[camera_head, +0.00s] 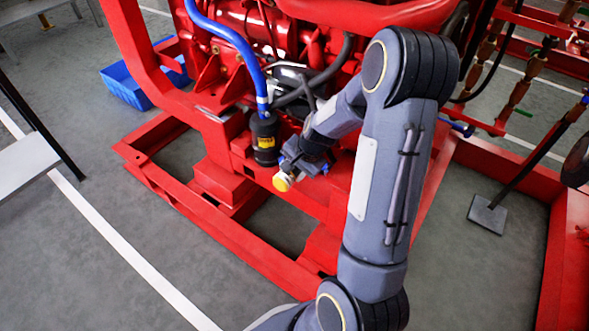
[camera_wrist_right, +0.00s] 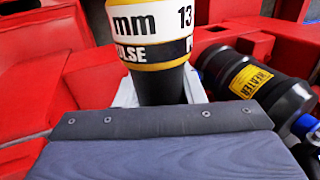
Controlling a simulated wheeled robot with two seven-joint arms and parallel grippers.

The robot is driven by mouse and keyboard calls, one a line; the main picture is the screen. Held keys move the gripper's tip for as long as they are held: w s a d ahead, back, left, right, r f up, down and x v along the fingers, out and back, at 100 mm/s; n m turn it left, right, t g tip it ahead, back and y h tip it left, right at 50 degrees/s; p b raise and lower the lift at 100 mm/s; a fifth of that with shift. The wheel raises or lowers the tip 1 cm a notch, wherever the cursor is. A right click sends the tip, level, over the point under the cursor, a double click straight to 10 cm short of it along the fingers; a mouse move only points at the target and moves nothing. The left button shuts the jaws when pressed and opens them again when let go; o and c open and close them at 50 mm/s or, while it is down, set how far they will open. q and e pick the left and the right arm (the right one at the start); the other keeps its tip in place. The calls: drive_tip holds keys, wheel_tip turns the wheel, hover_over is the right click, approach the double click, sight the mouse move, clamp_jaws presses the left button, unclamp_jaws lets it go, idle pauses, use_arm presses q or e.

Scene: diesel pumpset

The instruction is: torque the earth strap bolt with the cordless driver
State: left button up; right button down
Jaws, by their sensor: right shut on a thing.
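My right gripper (camera_head: 303,160) is shut on the cordless driver (camera_head: 283,181), of which a small yellow end shows in the head view, in front of the red pumpset frame. In the right wrist view the driver (camera_wrist_right: 155,38) is a round body with yellow, white and black bands, marked "mm 13" and "PULSE". Its dark lower part passes down behind the grey edge of my gripper, beside pale finger parts. The driver's working tip is hidden. I cannot make out the earth strap or its bolt in either view. My left gripper is not in view.
A black canister (camera_head: 264,138) with a yellow label stands just left of my right gripper; the label reads "HEATER" in the wrist view (camera_wrist_right: 258,85). A blue hose (camera_head: 240,45) runs down to it. The red base frame (camera_head: 200,210) lies below. A blue crate (camera_head: 125,85) stands at left.

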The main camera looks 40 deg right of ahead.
drive_tip(key=shift+w+d+r, duration=0.1)
drive_tip(key=shift+w+d, duration=0.1)
drive_tip(key=shift+d, duration=0.35)
idle(1.7)
drive_tip(key=shift+a, duration=0.1)
